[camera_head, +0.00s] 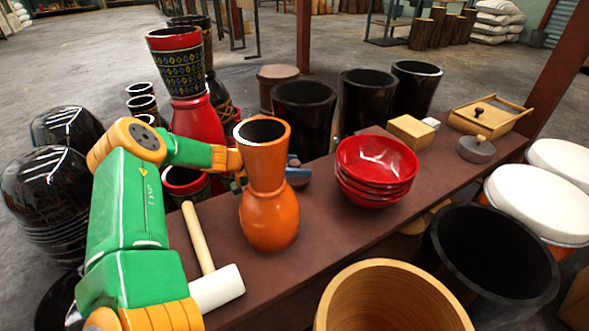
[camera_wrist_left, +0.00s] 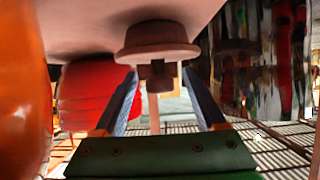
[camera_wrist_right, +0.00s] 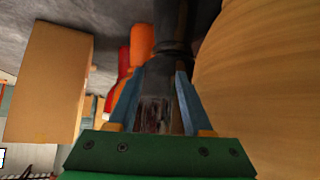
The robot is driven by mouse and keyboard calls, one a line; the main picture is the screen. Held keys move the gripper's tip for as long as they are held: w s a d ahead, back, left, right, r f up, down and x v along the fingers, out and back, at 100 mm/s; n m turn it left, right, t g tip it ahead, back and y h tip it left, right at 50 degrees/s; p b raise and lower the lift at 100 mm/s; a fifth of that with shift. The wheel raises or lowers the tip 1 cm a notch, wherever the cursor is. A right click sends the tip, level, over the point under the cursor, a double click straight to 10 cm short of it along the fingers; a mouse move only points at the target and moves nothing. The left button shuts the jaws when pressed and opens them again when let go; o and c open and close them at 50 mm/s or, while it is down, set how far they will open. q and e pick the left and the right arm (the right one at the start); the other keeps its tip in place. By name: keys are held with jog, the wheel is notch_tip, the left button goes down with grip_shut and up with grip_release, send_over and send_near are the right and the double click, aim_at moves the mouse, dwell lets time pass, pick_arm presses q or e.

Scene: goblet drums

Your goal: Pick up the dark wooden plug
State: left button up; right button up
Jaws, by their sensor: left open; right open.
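A small brown plug (camera_head: 299,179), apparently the dark wooden plug, sits on the brown bench behind the orange goblet drum (camera_head: 267,190), which partly hides it. The left wrist view is upside down; there the plug (camera_wrist_left: 157,38) has a broad round body and a narrow knob facing my left gripper (camera_wrist_left: 160,76). Its open fingers stand either side of the knob's line, with no clear contact. In the head view the left gripper (camera_head: 293,163) is mostly behind the orange drum. My right gripper (camera_wrist_right: 157,78) shows only in its wrist view, open, facing a dark drum (camera_wrist_right: 172,40).
A mallet (camera_head: 215,285) lies at the bench's left. A large wooden drum shell (camera_head: 390,300) is in front.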

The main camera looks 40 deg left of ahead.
pick_arm(q)
grip_shut()
